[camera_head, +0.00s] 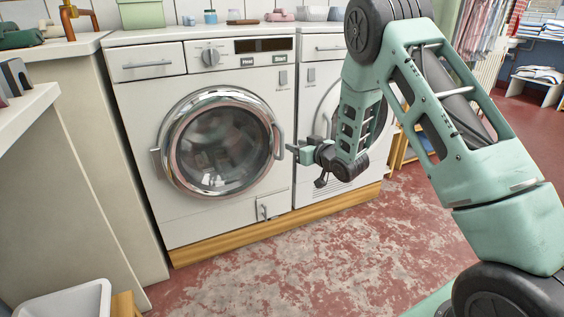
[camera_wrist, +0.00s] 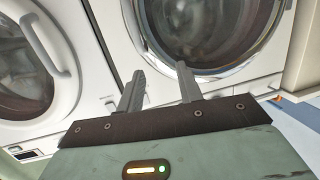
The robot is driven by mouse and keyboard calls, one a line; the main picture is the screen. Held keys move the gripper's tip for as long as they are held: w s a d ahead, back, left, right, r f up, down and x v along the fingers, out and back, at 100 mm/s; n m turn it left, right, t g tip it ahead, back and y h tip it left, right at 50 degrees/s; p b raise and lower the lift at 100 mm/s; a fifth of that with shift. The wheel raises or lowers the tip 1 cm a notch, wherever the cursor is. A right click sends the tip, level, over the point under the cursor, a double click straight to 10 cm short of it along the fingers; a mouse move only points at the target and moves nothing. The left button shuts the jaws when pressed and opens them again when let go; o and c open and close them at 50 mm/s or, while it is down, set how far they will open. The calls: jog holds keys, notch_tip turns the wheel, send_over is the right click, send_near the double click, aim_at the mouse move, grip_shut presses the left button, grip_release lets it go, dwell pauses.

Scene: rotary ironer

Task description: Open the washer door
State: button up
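The washer (camera_head: 225,215) is white, at left centre in the head view. Its round glass door (camera_head: 218,143) looks shut. The door has a silver ring and an upright handle (camera_head: 277,141) at its right edge. My gripper (camera_head: 291,149) is just right of this handle; I cannot tell whether it touches it. The wrist view shows the two fingers (camera_wrist: 159,80) apart with nothing held between them. That view also shows a curved grey door handle (camera_wrist: 43,45) at left and another round door (camera_wrist: 213,32) beyond the fingers; I cannot tell which is the washer's.
A second white machine (camera_head: 311,78) stands close on the right, partly behind my arm. A beige counter (camera_head: 75,120) flanks the washer on the left. A white bin (camera_head: 65,301) is at lower left. The red, worn floor (camera_head: 280,270) in front is clear.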

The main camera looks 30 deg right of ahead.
jog(key=t+b, duration=0.2)
jog(key=b, duration=0.1)
send_near(283, 142)
jog(key=shift+n+y, duration=0.3)
jog(key=shift+y, duration=0.1)
jog(key=shift+w+a+b, duration=0.2)
jog(key=shift+w+b, duration=0.6)
jog(key=shift+w, duration=1)
jog(key=shift+w+a+b, duration=0.25)
jog(key=shift+w+b, duration=0.6)
jog(key=shift+w, duration=0.95)
jog(key=shift+w+a+b, duration=0.2)
jog(key=shift+w+b, duration=0.6)
jog(key=shift+w, duration=1)
grip_shut()
